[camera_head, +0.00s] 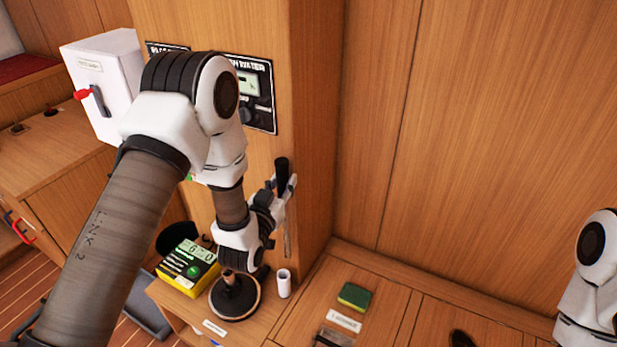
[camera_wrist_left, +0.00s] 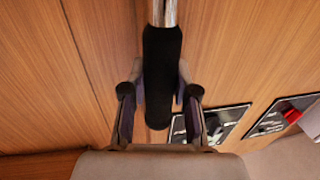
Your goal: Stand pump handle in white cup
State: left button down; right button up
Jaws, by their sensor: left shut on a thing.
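The pump handle has a black grip (camera_head: 282,172) and a thin metal rod below it. My left gripper (camera_head: 281,186) is shut on the black grip and holds the handle upright, rod down, above the shelf. In the left wrist view the black grip (camera_wrist_left: 161,75) lies between the two fingers (camera_wrist_left: 160,100), with the metal rod at the top edge. The white cup (camera_head: 284,284) stands upright on the shelf, below the rod and apart from it. The right arm shows at the right edge, but its fingers are out of frame.
A round black base (camera_head: 235,299) stands left of the cup, close to it. A yellow and green box (camera_head: 187,268) is further left. A green and yellow sponge (camera_head: 354,296) lies on the lower surface at right. The wooden panel (camera_head: 312,130) rises behind the gripper.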

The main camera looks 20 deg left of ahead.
pick_arm(q)
notch_tip(320, 180, down, 8)
jog(key=a+b, duration=0.2)
jog(key=b, duration=0.1)
jog(key=shift+s+r+n+y+b, duration=0.2)
jog(key=shift+s+n+y+b, duration=0.1)
jog(key=shift+b, duration=0.1)
pick_arm(e)
jog(key=shift+s+d+f, duration=0.1)
jog(key=shift+d+f, duration=0.05)
jog(key=shift+f, duration=0.6)
jog(key=shift+d+f, duration=0.1)
jog(key=shift+f, duration=0.65)
pick_arm(q)
jog(key=shift+f, duration=0.15)
pick_arm(e)
jog(key=shift+f, duration=0.15)
pick_arm(q)
jog(key=shift+f+b, duration=0.35)
jog(key=shift+b, duration=0.05)
pick_arm(e)
jog(key=shift+f, duration=0.25)
pick_arm(q)
jog(key=shift+f+b, duration=1.9)
jog(key=shift+f, duration=0.55)
pick_arm(e)
jog(key=shift+f, duration=1.85)
pick_arm(q)
jog(key=shift+c, duration=2)
grip_release()
